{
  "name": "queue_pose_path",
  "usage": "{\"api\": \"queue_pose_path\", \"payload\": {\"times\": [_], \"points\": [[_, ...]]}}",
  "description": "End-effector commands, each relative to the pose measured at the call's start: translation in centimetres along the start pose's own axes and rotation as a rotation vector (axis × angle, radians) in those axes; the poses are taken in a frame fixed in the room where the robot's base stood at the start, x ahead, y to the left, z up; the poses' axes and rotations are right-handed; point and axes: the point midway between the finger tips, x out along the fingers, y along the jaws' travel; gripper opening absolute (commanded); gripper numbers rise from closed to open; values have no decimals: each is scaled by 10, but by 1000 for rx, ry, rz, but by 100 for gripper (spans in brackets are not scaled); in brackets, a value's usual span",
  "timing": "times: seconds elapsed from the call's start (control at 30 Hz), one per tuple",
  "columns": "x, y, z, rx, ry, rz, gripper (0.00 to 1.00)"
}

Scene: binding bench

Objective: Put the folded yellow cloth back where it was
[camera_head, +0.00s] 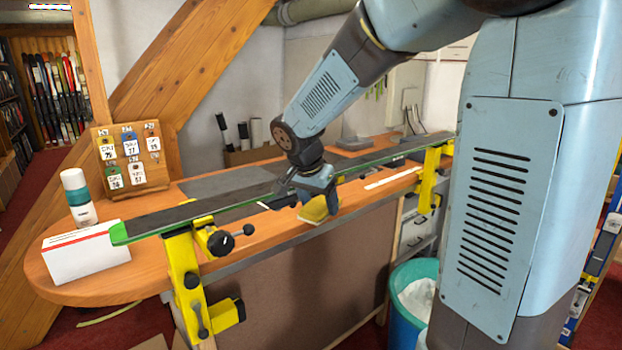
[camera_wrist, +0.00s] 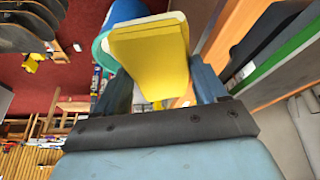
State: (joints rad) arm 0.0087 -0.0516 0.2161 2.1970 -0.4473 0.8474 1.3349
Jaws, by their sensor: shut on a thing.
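The folded yellow cloth (camera_head: 314,210) is held in my gripper (camera_head: 318,196), close to the front edge of the bench. In the wrist view the cloth (camera_wrist: 150,55) fills the space between the two blue-grey fingers of my gripper (camera_wrist: 160,80). The fingers are shut on its sides. In the head view my gripper hides part of the cloth. I cannot tell whether the cloth touches the bench top.
A white box (camera_head: 86,264), a bottle (camera_head: 78,198) and a tag board (camera_head: 130,157) stand at the left. A teal bin (camera_head: 407,316) stands below.

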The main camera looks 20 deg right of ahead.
Motion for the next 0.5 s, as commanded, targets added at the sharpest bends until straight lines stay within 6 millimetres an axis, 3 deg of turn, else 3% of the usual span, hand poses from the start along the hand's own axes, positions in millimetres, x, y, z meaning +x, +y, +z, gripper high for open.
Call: {"api": "queue_pose_path", "payload": {"times": [0.03, 0.2, 0.5], "points": [[23, 1, 2, -37, -7, -8, 43], [102, 0, 3, -198, -10, -73, 43], [208, -5, 4, -422, -7, -169, 43]]}}
